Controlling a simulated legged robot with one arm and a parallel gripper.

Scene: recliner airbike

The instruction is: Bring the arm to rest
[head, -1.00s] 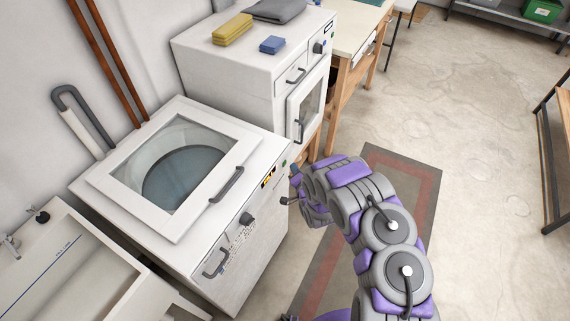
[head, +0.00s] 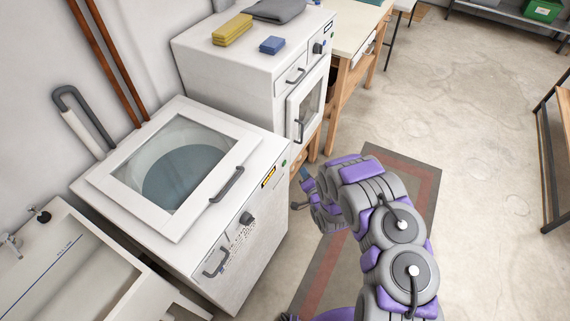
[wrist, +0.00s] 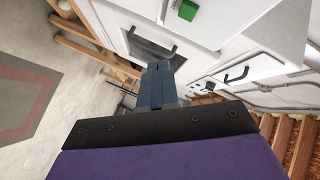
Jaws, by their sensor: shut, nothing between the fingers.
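My arm, grey and purple, is folded in the lower right middle of the head view, over the floor mat. My gripper (head: 306,176) points toward the front of the top-lid washer (head: 255,262) and is apart from it, with a small gap of floor between. In the wrist view my gripper's dark fingers (wrist: 157,85) are together, with nothing held. Part of the gripper is hidden behind my own arm links in the head view.
A second white machine (head: 240,72) stands behind, carrying yellow sponges (head: 232,30), a blue block (head: 272,45) and a grey cloth (head: 276,10). A sink (head: 60,265) is at left. A wooden table (head: 352,40) stands farther back. Open floor (head: 480,190) lies at right.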

